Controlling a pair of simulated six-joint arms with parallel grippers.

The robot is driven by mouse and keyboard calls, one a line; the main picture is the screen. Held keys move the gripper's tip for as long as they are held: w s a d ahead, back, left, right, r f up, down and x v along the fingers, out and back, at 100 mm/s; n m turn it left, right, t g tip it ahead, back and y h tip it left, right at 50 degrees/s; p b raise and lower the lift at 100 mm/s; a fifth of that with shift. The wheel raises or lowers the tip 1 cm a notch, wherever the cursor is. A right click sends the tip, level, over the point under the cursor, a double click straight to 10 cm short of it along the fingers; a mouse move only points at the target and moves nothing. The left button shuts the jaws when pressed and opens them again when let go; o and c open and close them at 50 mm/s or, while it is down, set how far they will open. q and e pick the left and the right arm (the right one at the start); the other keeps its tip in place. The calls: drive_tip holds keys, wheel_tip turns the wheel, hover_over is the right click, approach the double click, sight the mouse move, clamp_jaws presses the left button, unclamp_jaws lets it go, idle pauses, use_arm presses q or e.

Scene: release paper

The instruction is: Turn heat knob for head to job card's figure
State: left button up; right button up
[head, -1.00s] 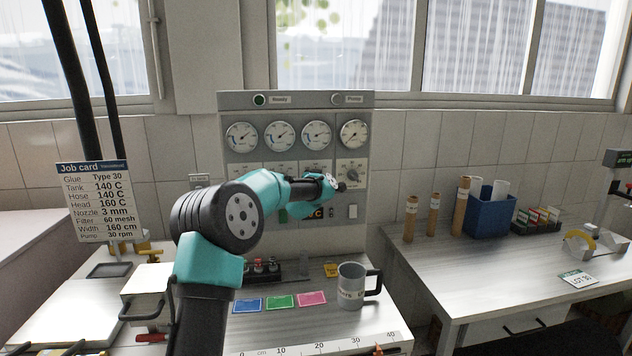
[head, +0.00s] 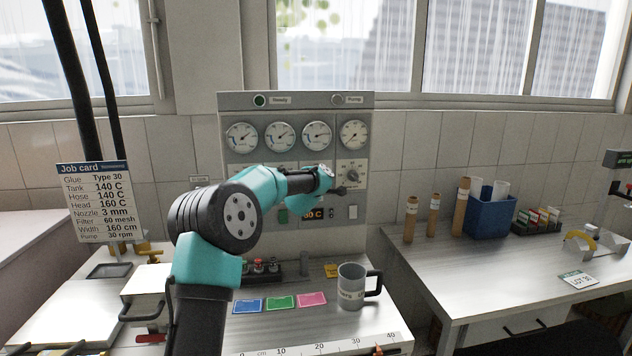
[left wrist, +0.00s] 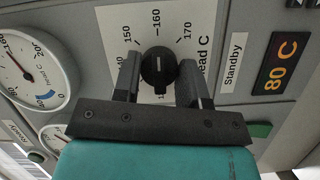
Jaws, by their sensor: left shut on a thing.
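The job card (head: 93,203) at the left of the head view reads Head 160 C. In the left wrist view, a black round knob (left wrist: 158,69) sits on a white dial plate marked 150, 160 and 170, with "Head C" partly covered. My left gripper (left wrist: 158,80) is shut on this knob, one finger on each side. The 160 mark lies directly above the knob in that view; the knob's exact pointer setting is too small to tell. In the head view my left arm covers the head knob.
The grey control panel (head: 240,105) has several gauges. Another knob (head: 351,173) is uncovered at its right. An orange display (left wrist: 280,64) reads 80 C, beside a Standby label. A grey mug (head: 351,288) and coloured cards (head: 280,302) are on the bench below.

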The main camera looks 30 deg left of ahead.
use_arm(q)
drive_tip(key=o, duration=0.9)
drive_tip(key=shift+s, duration=0.1)
drive_tip(key=v, duration=1.7)
drive_tip(key=shift+s+d, duration=0.1)
drive_tip(key=shift+d, duration=0.05)
